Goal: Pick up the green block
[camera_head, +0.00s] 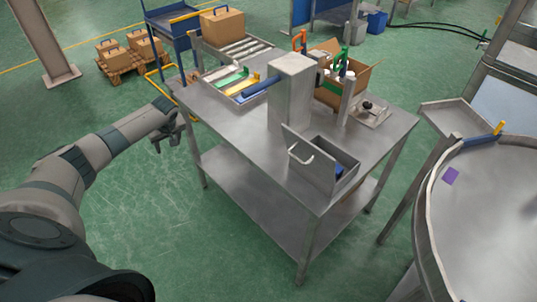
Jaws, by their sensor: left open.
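Several long coloured pieces lie in a shallow grey tray at the back left of the metal table (222,112). One of them is a green piece (232,77), lying between a pale piece and a yellow piece. I cannot tell if this is the green block, as it is small in view. A green upright part (341,62) also shows by the cardboard box. My left gripper (167,146) is open and empty, off the table's left edge, in front of and below the tray. It touches nothing. My right gripper is out of view.
A tall grey metal column (289,92) stands mid-table. An open metal box (325,165) with a raised lid stands at the front. A cardboard box (358,79) is behind. A round metal table (480,220) is at the right. The table's left front surface is clear.

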